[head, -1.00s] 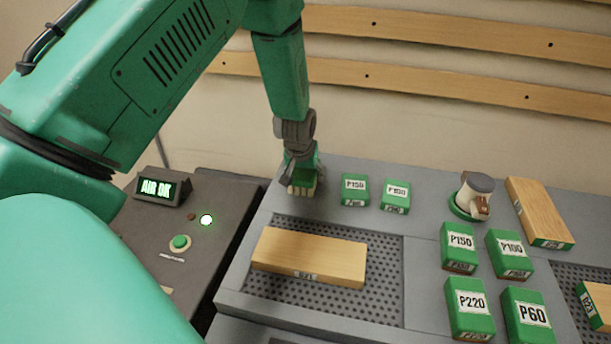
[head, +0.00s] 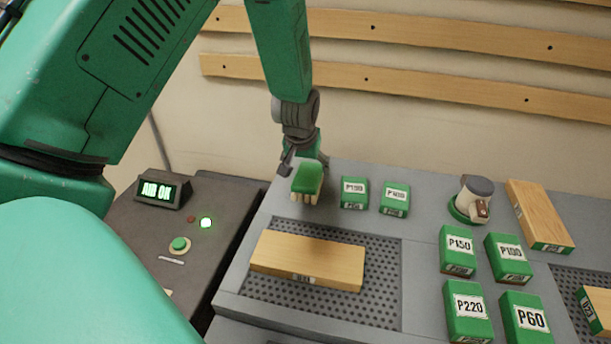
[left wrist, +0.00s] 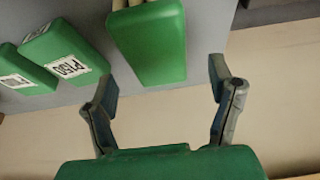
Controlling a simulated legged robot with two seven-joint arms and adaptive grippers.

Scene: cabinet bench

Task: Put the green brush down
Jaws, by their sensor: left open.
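The green brush (head: 308,179) stands on the grey bench near its back left corner, green back up and pale bristles down. In the left wrist view the brush (left wrist: 147,45) lies ahead of the fingertips. My left gripper (head: 297,163) is just behind the brush in the head view. In the left wrist view the left gripper (left wrist: 162,82) has its fingers wide apart, with nothing between them. A small gap shows between the fingertips and the brush. My right gripper is in neither view.
Green blocks P150 (head: 354,193) and another (head: 395,199) stand right of the brush. A wooden board (head: 307,261) lies on the perforated panel in front. A sander (head: 473,199) and several more green blocks are farther right. A dark control box (head: 190,240) adjoins the left side.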

